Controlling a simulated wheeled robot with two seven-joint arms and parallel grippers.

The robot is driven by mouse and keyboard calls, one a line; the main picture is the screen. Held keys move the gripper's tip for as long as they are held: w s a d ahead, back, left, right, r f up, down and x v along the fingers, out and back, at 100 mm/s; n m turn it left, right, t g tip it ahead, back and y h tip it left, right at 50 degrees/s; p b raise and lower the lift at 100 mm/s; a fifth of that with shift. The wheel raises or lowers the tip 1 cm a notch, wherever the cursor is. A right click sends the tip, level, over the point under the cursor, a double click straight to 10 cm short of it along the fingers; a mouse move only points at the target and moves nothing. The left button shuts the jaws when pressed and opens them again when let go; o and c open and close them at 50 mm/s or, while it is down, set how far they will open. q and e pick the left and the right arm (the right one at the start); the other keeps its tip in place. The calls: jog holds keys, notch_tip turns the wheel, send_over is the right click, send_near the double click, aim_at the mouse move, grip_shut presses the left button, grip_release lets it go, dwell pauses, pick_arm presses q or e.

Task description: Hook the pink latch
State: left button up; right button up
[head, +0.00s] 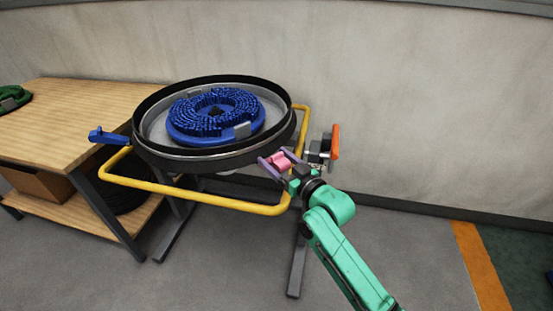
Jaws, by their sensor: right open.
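The pink latch (281,162) is at the right front side of the round black-rimmed tank (146,150), near the yellow rail. My right gripper (272,154) reaches in from the lower right on its green arm. Its two purple fingers are apart, one on each side of the pink latch. I cannot tell whether either finger touches it. The gripper partly hides the latch, so its hooking end does not show clearly. My left gripper is not in view.
A blue brush disc (213,110) lies in the tank. The yellow rail (200,196) runs around its front. A blue handle (109,136) is at left, an orange handle (335,142) at right. A wooden table (70,115) stands left; the wall is behind.

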grip_shut()
dwell(1.4)
